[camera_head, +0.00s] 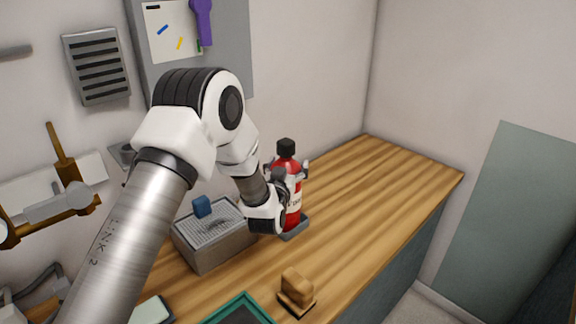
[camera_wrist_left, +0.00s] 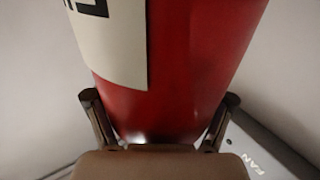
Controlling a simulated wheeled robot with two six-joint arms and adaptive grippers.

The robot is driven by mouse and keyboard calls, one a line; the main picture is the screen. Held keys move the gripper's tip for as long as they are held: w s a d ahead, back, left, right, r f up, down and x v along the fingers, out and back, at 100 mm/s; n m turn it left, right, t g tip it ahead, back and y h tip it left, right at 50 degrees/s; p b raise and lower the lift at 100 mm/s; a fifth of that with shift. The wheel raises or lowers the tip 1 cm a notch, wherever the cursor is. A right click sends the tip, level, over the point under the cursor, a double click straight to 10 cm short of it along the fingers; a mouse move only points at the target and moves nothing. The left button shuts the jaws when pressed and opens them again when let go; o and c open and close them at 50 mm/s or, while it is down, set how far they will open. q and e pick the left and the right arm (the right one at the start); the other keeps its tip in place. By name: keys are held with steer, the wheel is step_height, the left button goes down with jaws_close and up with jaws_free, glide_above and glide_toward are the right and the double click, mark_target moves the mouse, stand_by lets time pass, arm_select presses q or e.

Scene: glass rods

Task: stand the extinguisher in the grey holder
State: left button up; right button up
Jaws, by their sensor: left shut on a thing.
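The extinguisher (camera_head: 293,212) is a red cylinder with a black top and a white label, upright at the back of the wooden counter. Its base is at the grey holder (camera_head: 297,230); I cannot tell whether it rests fully in it. My left gripper (camera_head: 285,178) is shut on the extinguisher's body from the left. In the left wrist view the red body (camera_wrist_left: 185,75) fills the middle between the two fingers (camera_wrist_left: 160,125). A grey edge with lettering (camera_wrist_left: 260,150) shows beside it. My right gripper is not in view.
A grey box with a ribbed top (camera_head: 212,240) and a blue block (camera_head: 202,207) stands left of the holder. A small wooden block on a base (camera_head: 296,287) and a green-rimmed tray (camera_head: 240,303) are at the front. The counter's right side is clear.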

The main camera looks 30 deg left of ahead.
arm_select(q)
steer(key=o, duration=1.5)
steer(key=shift+r, duration=0.15)
steer(key=b+v, duration=0.1)
steer(key=v, duration=1)
steer(key=shift+d, duration=0.1)
